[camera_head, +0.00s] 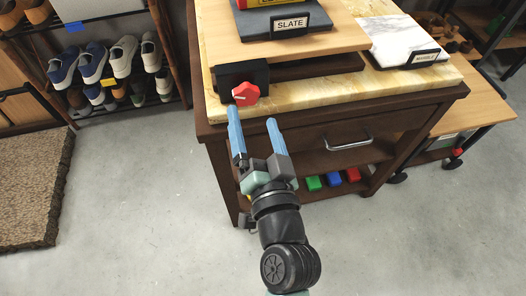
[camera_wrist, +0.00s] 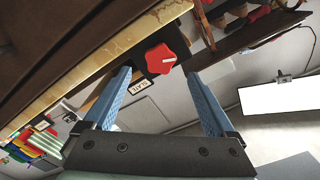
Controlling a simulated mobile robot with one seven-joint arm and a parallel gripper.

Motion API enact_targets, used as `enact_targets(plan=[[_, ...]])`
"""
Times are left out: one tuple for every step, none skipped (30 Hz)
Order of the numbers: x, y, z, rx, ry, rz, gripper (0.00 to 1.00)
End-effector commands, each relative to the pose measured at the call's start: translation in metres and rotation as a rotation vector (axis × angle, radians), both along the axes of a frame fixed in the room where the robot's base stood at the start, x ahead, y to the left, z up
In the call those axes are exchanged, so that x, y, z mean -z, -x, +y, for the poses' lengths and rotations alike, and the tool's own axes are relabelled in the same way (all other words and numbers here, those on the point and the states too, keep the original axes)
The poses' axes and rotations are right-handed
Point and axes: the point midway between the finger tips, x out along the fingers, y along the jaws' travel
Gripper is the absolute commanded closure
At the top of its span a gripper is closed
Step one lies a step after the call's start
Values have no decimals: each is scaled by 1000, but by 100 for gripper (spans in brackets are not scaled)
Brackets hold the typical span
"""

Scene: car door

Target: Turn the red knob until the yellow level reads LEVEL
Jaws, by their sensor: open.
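The red knob (camera_head: 246,94) sits on the front of a black block (camera_head: 240,75) at the near left corner of the stone-topped table. It has a white pointer line. In the wrist view the red knob (camera_wrist: 161,59) lies ahead, between the fingers and beyond their tips. My gripper (camera_head: 254,115) is open and empty, its blue fingers reaching toward the knob but apart from it; it also shows in the wrist view (camera_wrist: 157,72). A yellow level (camera_head: 262,3) shows only partly at the top edge, above the slate slab. Its reading cannot be seen.
A slate slab (camera_head: 284,24) rests on a wooden board (camera_head: 232,47) above the tabletop. A marble slab (camera_head: 405,40) lies to the right. The drawer handle (camera_head: 348,142) sticks out of the table front. A shoe rack (camera_head: 85,25) stands left. The floor in front is clear.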

Motion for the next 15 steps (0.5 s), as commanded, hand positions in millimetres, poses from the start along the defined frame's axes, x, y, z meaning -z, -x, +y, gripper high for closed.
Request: enact_targets(plan=[[3, 11, -3, 0, -1, 4, 10], [2, 17, -4, 0, 1, 3, 10], [2, 24, -6, 0, 1, 3, 10], [3, 29, -8, 0, 0, 5, 10], [3, 34, -9, -1, 0, 3, 10], [3, 40, -10, 0, 1, 3, 10], [2, 45, -11, -1, 0, 3, 10], [2, 48, -12, -1, 1, 3, 10], [3, 53, -13, -1, 1, 3, 10], [2, 56, -14, -1, 0, 2, 10], [2, 58, -15, 0, 1, 2, 10], [2, 62, -16, 0, 0, 2, 10], [1, 63, -16, -1, -1, 2, 10], [1, 65, -17, -1, 0, 0, 10], [1, 66, -17, -1, 0, 2, 10]])
